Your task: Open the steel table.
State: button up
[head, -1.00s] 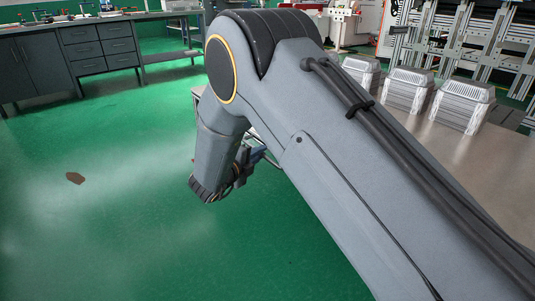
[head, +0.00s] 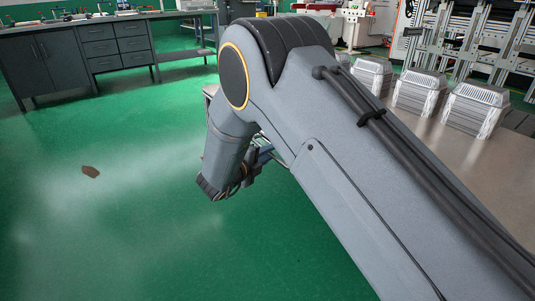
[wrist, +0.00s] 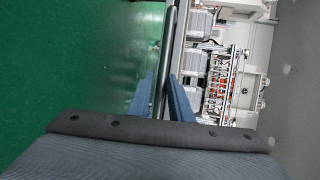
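The steel table (head: 492,176) is at the right in the head view, with its bare metal top partly behind my arm. In the wrist view a long round bar (wrist: 170,30) runs along the table's edge (wrist: 181,40), the green floor on its left. My gripper (wrist: 161,82) has its two blue fingers on either side of this bar, apart from each other. The bar passes between them; firm contact is not visible. In the head view my arm hides most of the gripper and the table's front, so I cannot see any opening there.
A grey workbench with drawers (head: 103,45) is at the back left. The green floor (head: 110,230) is clear except for a small brown patch (head: 90,171).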

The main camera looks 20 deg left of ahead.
jog(key=p+v, duration=0.2)
jog(key=v, duration=0.5)
jog(key=shift+s, duration=0.4)
jog(key=shift+a+r, duration=0.1)
jog(key=shift+a, duration=0.1)
